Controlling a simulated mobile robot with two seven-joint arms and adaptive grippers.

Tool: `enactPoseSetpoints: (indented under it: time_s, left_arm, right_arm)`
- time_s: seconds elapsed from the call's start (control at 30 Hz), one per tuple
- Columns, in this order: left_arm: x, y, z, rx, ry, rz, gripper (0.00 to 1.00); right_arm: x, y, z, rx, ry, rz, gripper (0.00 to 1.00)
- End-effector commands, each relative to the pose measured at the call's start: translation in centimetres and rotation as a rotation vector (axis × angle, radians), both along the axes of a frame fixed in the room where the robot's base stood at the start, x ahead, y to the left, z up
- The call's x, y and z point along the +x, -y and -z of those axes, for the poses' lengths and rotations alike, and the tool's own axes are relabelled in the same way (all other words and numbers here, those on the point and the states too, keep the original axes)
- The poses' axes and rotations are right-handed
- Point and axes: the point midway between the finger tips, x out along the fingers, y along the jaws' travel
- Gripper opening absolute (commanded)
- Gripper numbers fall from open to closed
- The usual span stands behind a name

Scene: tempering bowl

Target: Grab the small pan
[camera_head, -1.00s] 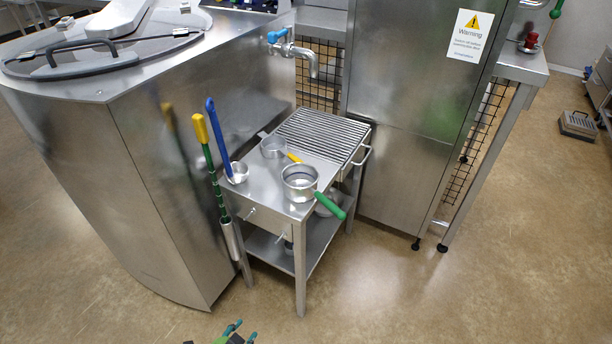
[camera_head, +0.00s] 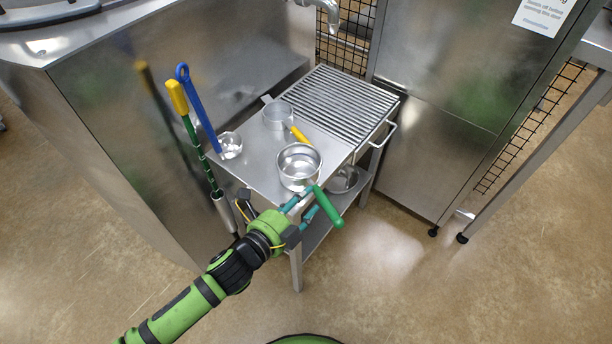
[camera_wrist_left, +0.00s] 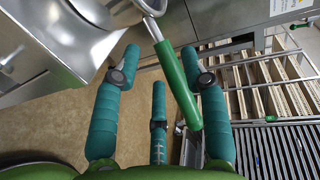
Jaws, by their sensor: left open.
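A steel pan (camera_head: 298,166) with a green handle (camera_head: 329,210) stands near the front corner of the small steel table, its handle jutting out over the edge. A smaller steel pan (camera_head: 278,116) with a yellow handle (camera_head: 299,134) stands behind it. My left gripper (camera_head: 311,204) is open at the green handle. In the left wrist view the green handle (camera_wrist_left: 178,82) lies between the spread teal fingers of the gripper (camera_wrist_left: 158,72), closer to the right finger. Whether they touch is unclear. My right gripper is out of view.
The table (camera_head: 252,172) has a ribbed top (camera_head: 345,97) at the back. A small cup (camera_head: 229,145) with a blue handle stands on the left. A yellow-and-green-handled tool (camera_head: 190,128) hangs on the left side. A bowl (camera_head: 343,180) sits on the lower shelf. Steel cabinets flank the table.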

Motion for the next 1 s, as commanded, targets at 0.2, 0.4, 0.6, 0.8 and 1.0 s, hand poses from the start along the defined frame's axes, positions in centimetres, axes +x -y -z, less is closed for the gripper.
enactPoseSetpoints:
  time_s: [0.2,0.4,0.6,0.8,1.0]
  left_arm:
    - [2.7,1.5,0.8,-0.003,0.001,0.000,0.44]
    - [3.2,1.9,1.0,-0.002,-0.001,0.000,0.44]
    - [3.1,1.9,1.0,-0.002,-0.001,0.000,0.12]
    - [3.1,1.9,1.1,-0.002,-0.004,-0.001,0.00]
    - [3.1,1.9,1.0,-0.003,-0.003,-0.001,0.00]
  right_arm:
    - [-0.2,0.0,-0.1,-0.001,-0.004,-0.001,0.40]
    - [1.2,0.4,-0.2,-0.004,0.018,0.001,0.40]
    - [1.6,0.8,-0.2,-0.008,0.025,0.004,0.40]
    - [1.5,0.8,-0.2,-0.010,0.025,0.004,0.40]
    - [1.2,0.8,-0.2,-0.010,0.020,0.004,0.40]
